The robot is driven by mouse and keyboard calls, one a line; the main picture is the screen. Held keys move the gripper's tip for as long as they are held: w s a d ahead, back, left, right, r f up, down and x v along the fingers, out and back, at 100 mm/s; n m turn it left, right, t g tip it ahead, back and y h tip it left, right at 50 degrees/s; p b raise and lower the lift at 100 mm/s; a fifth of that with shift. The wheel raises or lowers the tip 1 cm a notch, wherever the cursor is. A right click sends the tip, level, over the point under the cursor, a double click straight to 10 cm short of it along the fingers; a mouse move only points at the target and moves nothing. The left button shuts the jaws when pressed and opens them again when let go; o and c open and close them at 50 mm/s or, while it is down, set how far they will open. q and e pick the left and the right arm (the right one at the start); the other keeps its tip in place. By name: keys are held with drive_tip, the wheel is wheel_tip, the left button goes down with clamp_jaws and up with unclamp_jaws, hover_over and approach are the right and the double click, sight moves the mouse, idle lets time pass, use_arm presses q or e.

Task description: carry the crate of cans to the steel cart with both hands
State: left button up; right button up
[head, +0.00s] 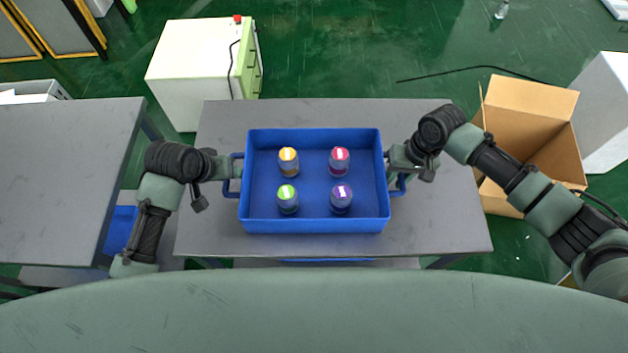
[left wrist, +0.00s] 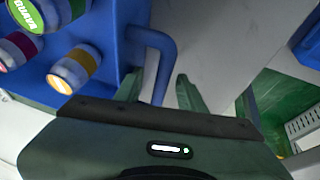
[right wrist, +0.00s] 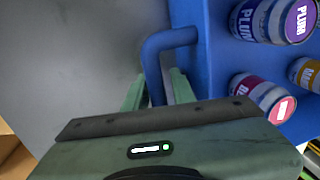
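The blue crate (head: 314,226) stands level on a grey table (head: 300,110). Several cans stand upright in it, with yellow (head: 288,160), red (head: 339,160), green (head: 287,197) and purple (head: 341,198) tops. My left gripper (left wrist: 160,88) is at the crate's left handle (left wrist: 163,55), with the fingers apart on either side of the bar and a gap showing. My right gripper (right wrist: 159,82) is at the right handle (right wrist: 165,40), with its fingers on either side of the bar, close to it. I cannot make out for certain which thing is the steel cart.
Another grey table (head: 65,170) stands at the left, separated by a gap. A white cabinet (head: 190,70) stands behind at the left. An open cardboard box (head: 525,110) is by the right arm. A dark cable (head: 450,73) lies on the green floor.

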use_arm(q)
drive_tip(key=c, duration=0.6)
use_arm(e)
clamp_jaws()
use_arm(q)
clamp_jaws()
drive_tip(key=shift+r, duration=0.1)
use_arm(e)
drive_tip(key=shift+w+r, duration=0.1)
